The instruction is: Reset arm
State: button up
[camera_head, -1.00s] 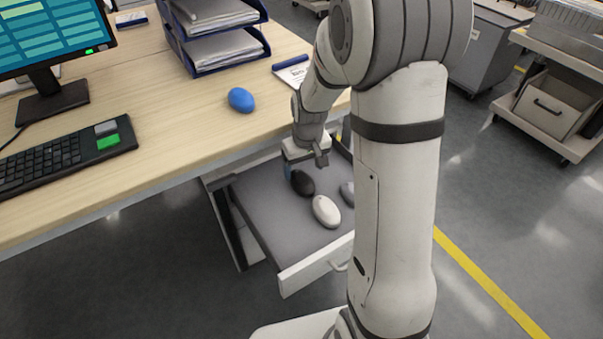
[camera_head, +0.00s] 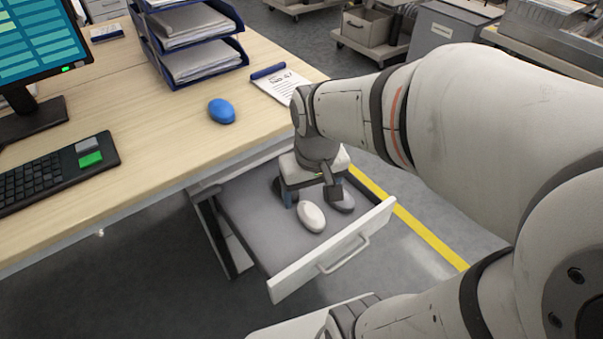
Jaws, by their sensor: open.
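My gripper (camera_head: 311,192) is open and points down over the open drawer (camera_head: 250,222) of the desk. Its jaws are close to the computer mice inside; whether they touch any cannot be told. A white mouse (camera_head: 311,216) lies just in front of the gripper, in plain view. A grey mouse (camera_head: 342,202) lies to its right, partly behind the right finger. A dark mouse (camera_head: 277,187) shows only in part behind the left finger. My arm reaches in from the right.
A blue mouse (camera_head: 222,111) lies on the desk (camera_head: 165,135) above the drawer. A keyboard (camera_head: 55,172), a monitor (camera_head: 35,40), paper trays (camera_head: 196,62) and a clipboard (camera_head: 284,84) are also on it. Carts (camera_head: 445,35) stand behind; the floor right of the drawer is clear.

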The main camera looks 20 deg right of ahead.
jog(key=shift+s+a+r, duration=0.1)
jog(key=shift+s+a, duration=0.05)
jog(key=shift+s, duration=0.5)
jog(key=shift+s+a, duration=0.1)
jog(key=shift+s, duration=0.5)
notch_tip(320, 180, up, 25)
jog(key=t+p, duration=0.1)
jog(key=p, duration=2.1)
jog(key=shift+c, duration=0.3)
